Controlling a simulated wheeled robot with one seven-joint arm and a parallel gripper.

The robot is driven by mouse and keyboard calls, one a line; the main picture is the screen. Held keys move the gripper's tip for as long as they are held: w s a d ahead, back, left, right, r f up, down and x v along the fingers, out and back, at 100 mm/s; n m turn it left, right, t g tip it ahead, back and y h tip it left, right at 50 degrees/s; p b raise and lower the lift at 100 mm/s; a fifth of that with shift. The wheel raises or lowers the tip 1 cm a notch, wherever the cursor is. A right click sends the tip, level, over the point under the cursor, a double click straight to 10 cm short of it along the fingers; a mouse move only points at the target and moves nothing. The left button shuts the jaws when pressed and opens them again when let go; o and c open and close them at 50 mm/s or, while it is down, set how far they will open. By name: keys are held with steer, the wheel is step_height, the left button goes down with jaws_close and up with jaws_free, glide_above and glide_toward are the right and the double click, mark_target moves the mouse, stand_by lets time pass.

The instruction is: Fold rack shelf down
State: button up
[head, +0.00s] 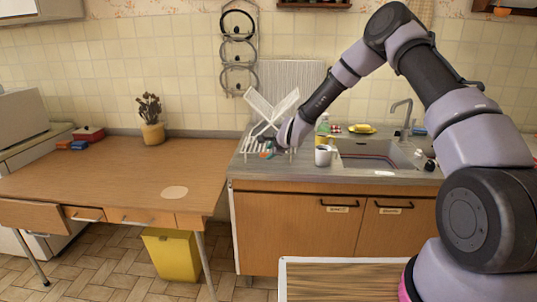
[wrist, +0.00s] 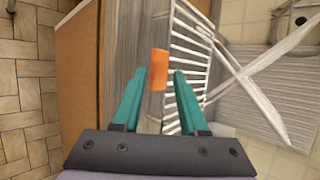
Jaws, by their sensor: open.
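The white slatted dish rack (head: 272,106) stands on the counter left of the sink, its two slatted panels crossing in an X. In the wrist view the slats of the rack (wrist: 186,58) run beside and beyond my right finger, and a thin crossing bar shows at the right. My gripper (head: 267,151) is low at the rack's front; in the wrist view its teal fingers (wrist: 160,78) are apart. A small orange piece (wrist: 159,64) shows between and beyond the fingertips. I cannot tell whether the fingers touch it or the rack.
A white mug (head: 323,156) and a green bottle (head: 322,128) stand right of the rack, near the sink (head: 372,150). A wooden table (head: 110,172) with a potted plant (head: 151,118) is at the left. The counter's front edge lies close to my gripper.

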steer(key=v, duration=0.8)
steer(key=shift+s+r, duration=0.25)
steer(key=shift+r, duration=0.05)
steer(key=shift+d, duration=0.15)
steer(key=s+d+r+n+g+h, duration=0.1)
steer(key=s+d+r+n, duration=0.45)
steer(key=r, duration=0.55)
steer(key=s+d+r+n+h, duration=0.1)
steer(key=s+d+r+n, duration=0.2)
steer(key=s+d+r, duration=0.7)
steer(key=s+d+r+n, duration=0.2)
steer(key=s+d+r, duration=0.3)
steer(key=s, duration=0.5)
steer(key=s+d+r+n, duration=0.2)
steer(key=s+d+r, duration=0.3)
steer(key=s, duration=0.5)
steer(key=shift+g+h, duration=0.4)
